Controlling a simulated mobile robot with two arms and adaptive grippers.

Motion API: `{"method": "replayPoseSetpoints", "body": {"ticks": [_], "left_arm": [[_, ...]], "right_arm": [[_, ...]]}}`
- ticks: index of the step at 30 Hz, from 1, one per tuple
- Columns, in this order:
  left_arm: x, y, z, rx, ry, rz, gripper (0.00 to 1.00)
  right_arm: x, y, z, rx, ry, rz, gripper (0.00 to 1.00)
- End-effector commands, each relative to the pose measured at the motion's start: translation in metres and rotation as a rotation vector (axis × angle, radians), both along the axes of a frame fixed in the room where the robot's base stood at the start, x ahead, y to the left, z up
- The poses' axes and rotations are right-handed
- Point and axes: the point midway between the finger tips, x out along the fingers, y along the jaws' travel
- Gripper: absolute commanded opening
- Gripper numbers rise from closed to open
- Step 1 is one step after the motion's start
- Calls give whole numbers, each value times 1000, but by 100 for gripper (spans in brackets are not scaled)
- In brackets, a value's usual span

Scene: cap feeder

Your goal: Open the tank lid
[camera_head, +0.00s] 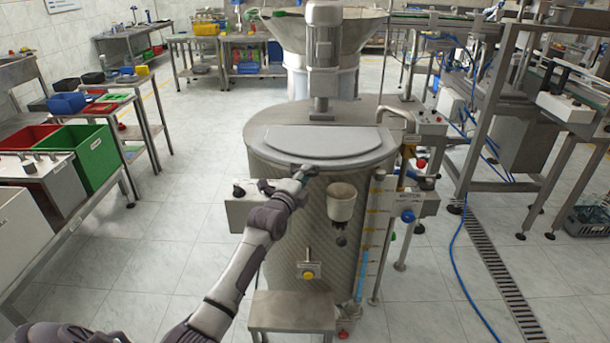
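The tank (335,230) is a large steel cylinder straight ahead. Its lid (325,141) is a flat grey half-round panel on the front part of the top, and it lies down flat. My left arm reaches in from the lower left. My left gripper (303,172) is at the tank's front upper rim, just below the lid's front edge. It is small and dark here, so I cannot tell whether its fingers are open, shut or touching the lid. My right gripper is not in view.
A motor column (323,55) stands behind the lid. A metal step (293,312) stands below. Red and green bins (85,155) are at left. A conveyor frame (500,110) stands at right.

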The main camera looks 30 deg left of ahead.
Motion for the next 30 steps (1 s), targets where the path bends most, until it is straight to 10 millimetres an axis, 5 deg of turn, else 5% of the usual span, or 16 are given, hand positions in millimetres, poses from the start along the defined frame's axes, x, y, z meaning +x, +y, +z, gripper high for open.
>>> {"method": "replayPoseSetpoints", "body": {"ticks": [3, 17, 23, 30], "left_arm": [[0, 0, 0, 0, 0, 0, 0], [0, 0, 3, -3, 5, 0, 0], [1, -1, 17, -19, 29, 0, 0], [6, 0, 58, -68, 112, -1, 0]], "right_arm": [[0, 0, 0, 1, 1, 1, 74], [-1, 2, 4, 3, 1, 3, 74], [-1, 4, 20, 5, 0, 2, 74], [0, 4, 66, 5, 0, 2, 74]]}}
